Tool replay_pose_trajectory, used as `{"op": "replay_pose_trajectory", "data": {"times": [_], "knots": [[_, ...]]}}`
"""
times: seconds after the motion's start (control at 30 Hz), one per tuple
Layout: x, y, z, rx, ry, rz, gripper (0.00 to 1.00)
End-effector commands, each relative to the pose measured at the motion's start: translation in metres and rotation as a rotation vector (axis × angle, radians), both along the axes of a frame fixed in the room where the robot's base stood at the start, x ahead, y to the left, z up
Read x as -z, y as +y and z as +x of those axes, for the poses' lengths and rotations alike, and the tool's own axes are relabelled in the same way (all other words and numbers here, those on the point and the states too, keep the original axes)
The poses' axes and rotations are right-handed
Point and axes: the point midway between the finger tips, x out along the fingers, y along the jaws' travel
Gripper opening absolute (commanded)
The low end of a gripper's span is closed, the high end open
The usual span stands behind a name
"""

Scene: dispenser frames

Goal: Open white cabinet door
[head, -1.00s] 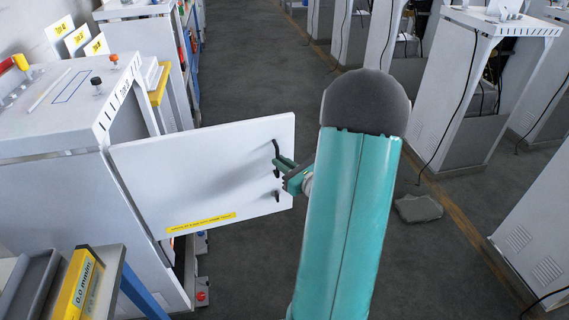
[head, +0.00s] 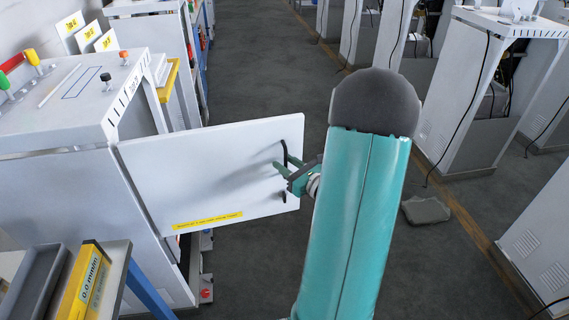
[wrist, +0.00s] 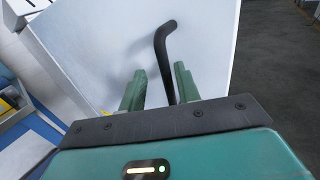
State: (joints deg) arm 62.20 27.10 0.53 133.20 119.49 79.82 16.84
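The white cabinet (head: 60,180) stands at left in the head view. Its white door (head: 200,165) is swung wide open, sticking out to the right from the cabinet's front edge, with a yellow label (head: 208,220) low on it. A black bar handle (head: 285,152) sits near the door's free edge. My gripper (head: 284,164) is at the handle, its green fingers spread apart. In the wrist view, the black handle (wrist: 163,55) runs down between the two fingers, closer to the right one, with gaps visible. My arm stands just right of the door.
A grey tray (head: 38,285) and a yellow box (head: 85,285) are on a shelf at lower left. More white cabinets (head: 480,80) line the right side. A grey slab (head: 426,210) lies on the floor. The aisle (head: 265,65) beyond the door is clear.

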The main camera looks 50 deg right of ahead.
Motion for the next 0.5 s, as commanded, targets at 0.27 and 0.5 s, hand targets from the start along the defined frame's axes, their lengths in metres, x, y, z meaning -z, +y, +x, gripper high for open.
{"op": "replay_pose_trajectory", "data": {"times": [0.27,0.5], "knots": [[0.000,0.002,-0.052,0.006,0.001,0.001,0.33],[0.000,0.005,-0.104,0.003,0.000,0.001,0.33]]}}
